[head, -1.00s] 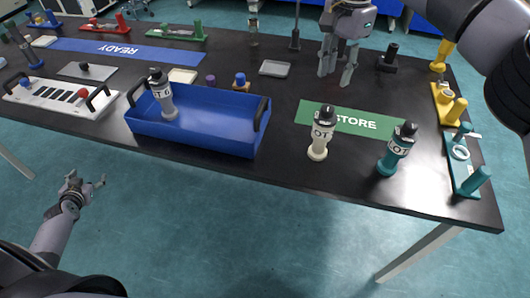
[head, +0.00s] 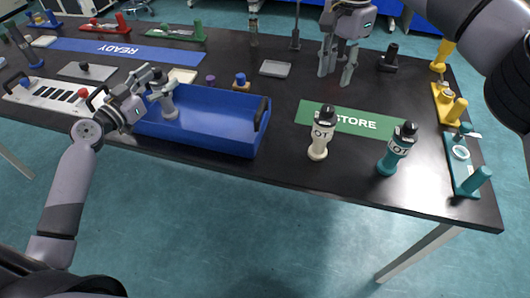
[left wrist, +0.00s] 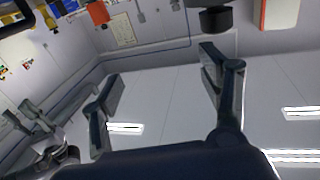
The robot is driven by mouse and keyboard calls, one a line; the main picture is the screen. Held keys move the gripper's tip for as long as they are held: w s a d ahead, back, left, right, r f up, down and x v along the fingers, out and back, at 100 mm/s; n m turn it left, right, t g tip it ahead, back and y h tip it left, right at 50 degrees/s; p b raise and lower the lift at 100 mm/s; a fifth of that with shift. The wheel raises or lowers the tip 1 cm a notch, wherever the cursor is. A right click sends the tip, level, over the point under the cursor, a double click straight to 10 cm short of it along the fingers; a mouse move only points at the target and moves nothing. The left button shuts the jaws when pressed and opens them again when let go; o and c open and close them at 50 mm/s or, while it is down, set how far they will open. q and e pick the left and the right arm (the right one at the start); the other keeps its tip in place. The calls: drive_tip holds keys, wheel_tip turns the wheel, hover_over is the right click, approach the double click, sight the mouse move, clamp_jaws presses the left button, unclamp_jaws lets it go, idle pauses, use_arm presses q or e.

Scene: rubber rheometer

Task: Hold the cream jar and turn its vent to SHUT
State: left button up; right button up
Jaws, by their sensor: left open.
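My right gripper (head: 337,76) hangs open and empty above the table, behind the green mat.
A teal jar (head: 397,150) stands right of the cream jar, near the teal fixture (head: 461,164). The blue bin (head: 210,140) lies to the left, with bare table between it and the cream jar. A yellow fixture (head: 444,103) is at the right edge.

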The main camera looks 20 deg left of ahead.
use_arm(q)
drive_tip(key=s+d+r+m+h, duration=0.1)
drive_tip(key=d+h, duration=0.1)
drive_tip(key=d, duration=0.3)
drive_tip(key=d+r+m+h, duration=0.2)
drive_tip(key=d+h, duration=0.1)
drive_tip(key=d, duration=0.3)
drive_tip(key=m+g+h, duration=0.3)
drive_tip(key=g, duration=0.2)
approach(315, 132)
drive_tip(key=x, duration=1.3)
drive_tip(key=shift+a, duration=0.1)
